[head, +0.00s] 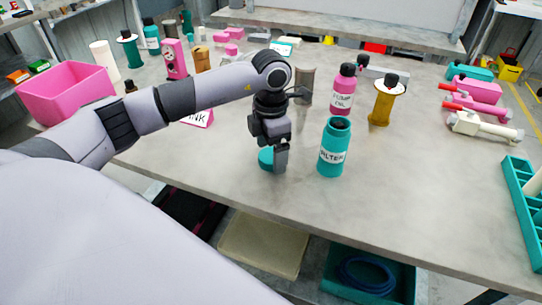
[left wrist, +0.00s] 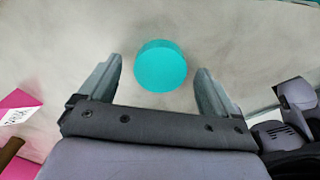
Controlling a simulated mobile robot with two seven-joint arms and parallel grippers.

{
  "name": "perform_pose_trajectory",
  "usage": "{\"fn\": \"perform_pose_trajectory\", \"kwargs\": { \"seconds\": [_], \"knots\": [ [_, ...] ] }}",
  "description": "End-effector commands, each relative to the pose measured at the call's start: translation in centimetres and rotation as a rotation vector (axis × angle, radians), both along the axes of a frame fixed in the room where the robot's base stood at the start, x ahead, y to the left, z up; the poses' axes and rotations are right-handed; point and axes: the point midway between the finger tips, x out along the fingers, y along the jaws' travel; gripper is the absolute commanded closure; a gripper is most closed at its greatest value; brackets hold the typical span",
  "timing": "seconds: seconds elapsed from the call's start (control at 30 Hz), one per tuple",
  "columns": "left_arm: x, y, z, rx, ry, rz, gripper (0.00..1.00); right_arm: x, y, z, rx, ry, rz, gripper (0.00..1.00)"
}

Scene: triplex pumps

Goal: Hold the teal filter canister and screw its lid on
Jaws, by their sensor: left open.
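The teal filter canister (head: 333,150) stands upright on the table, with a white "FILTER" label and a dark opening on top. Its teal lid (head: 266,158) lies on the table to the left of the canister, partly hidden behind my left gripper (head: 279,163). In the left wrist view the lid (left wrist: 160,66) is a round teal disc just beyond the gap between the fingers. My left gripper (left wrist: 158,92) is open and empty, pointing down at the lid, with a finger on either side. I cannot tell how high the fingertips are above the table. My right gripper is not in view.
A pink labelled bottle (head: 342,92) stands behind the canister, with a yellow spool-like part (head: 384,102) to its right. A grey-brown cylinder (head: 305,88) stands behind my left wrist. A teal divided tray (head: 520,195) is at the right edge. The table in front and right of the canister is clear.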

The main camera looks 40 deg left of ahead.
Motion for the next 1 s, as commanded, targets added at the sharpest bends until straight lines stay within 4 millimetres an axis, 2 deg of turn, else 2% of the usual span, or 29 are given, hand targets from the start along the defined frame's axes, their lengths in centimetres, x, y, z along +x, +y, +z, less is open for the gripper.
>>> {"fn": "perform_pose_trajectory", "kwargs": {
  "seconds": [0.1,0.4,0.47,0.5,0.6,1.0],
  "knots": [
    [-0.01,-0.01,-0.56,0.000,0.000,0.000,0.09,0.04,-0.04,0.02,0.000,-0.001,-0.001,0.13],
    [0.01,-0.02,-0.55,0.000,0.000,0.000,0.09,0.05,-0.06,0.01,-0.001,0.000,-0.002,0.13],
    [0.01,-0.02,-0.55,0.000,0.000,0.000,0.25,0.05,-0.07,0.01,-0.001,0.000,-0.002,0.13],
    [0.01,-0.02,-0.55,0.000,0.000,0.000,0.38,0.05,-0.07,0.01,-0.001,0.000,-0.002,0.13],
    [0.02,-0.03,-0.54,0.000,0.000,0.000,0.67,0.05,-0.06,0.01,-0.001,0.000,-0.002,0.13],
    [0.06,-0.04,-0.02,-0.001,-0.002,-0.001,0.68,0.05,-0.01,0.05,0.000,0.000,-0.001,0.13]
  ]
}}
